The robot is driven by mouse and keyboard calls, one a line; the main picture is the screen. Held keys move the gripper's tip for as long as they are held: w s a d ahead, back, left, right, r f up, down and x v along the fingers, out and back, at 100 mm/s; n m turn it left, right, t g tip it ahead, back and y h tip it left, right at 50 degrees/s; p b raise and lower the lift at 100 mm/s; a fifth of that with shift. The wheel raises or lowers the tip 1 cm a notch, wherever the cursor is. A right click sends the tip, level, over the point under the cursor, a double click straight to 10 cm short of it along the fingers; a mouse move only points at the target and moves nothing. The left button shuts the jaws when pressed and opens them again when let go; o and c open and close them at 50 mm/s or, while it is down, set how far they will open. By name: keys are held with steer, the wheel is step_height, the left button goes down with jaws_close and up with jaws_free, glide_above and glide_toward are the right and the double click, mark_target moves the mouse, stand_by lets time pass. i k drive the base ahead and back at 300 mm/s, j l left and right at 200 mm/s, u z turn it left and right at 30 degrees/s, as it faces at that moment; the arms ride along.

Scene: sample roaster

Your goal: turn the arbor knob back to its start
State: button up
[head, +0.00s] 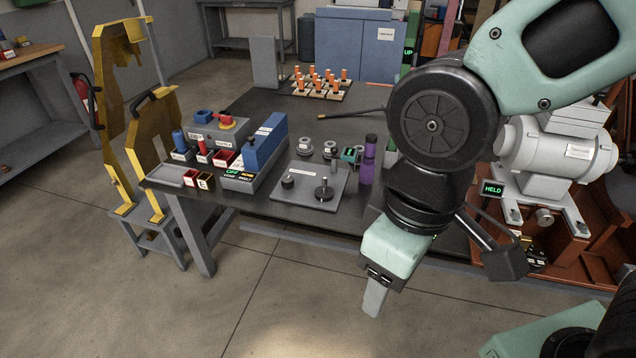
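A grey plate (309,170) lies on the dark workbench, with a pale label too small to read. A black knob with an upright post (324,192) stands near its front right. A smaller, low black knob (288,182) sits near its left edge. I cannot tell which of the two is the arbor knob, nor its turn angle. My gripper (375,300) points down in front of the bench's front edge, to the right of the plate and nearer the camera. It touches neither knob. Its fingers show as one grey piece, so any gap is hidden, and no held object shows.
A blue block on a grey unit (264,143) with lit green signs stands left. Orange-topped pegs (322,83) stand behind. A grey motor (557,150) with a "HELD" sign is at right. Floor in front is clear.

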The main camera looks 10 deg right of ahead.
mark_target(288, 181)
steer(key=i+u, duration=0.25)
steer(key=i, duration=0.85)
